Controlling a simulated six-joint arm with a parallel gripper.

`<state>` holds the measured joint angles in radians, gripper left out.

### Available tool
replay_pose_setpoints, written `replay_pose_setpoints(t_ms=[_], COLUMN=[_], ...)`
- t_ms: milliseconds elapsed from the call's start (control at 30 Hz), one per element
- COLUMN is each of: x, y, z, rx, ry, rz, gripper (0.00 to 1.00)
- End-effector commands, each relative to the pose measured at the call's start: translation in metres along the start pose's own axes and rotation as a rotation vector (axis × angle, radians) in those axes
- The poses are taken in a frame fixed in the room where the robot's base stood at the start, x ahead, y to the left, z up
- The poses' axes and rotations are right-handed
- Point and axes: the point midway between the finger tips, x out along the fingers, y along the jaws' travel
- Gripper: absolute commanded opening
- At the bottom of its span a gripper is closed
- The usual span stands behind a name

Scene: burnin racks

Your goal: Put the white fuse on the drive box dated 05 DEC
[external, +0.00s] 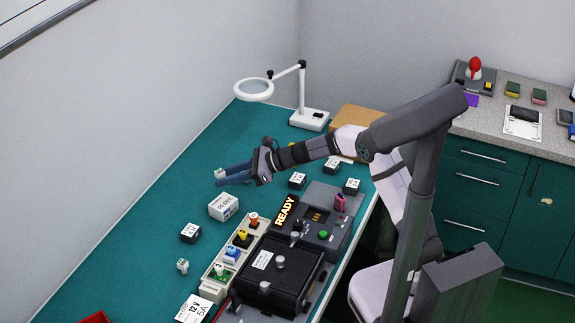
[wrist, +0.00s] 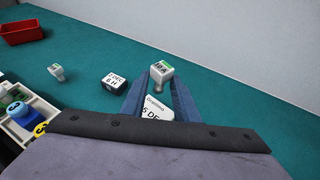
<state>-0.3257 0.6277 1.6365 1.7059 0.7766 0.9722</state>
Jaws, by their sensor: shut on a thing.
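My gripper (external: 232,174) reaches out over the teal bench with its blue fingers shut on a small white fuse (external: 219,172). The fuse appears to be above and apart from the box.
A dark box with a white label (external: 190,232) and another small pale fuse (external: 183,266) stand nearby. A rack of coloured parts (external: 232,255) and a black test unit (external: 275,275) lie along the bench front. A magnifier lamp (external: 309,118) stands behind. The bench's left side is mostly clear.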

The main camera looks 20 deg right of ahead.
Motion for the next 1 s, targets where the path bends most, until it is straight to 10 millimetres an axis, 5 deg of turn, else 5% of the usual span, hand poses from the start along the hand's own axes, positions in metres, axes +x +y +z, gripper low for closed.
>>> replay_pose_setpoints(t_ms=[200,1000], x=[0.010,0.026], y=[0.000,0.000], z=[-0.025,-0.063], rx=[0.002,-0.001], ry=[0.000,-0.002], rz=[0.002,0.001], gripper=[0.06,0.06])
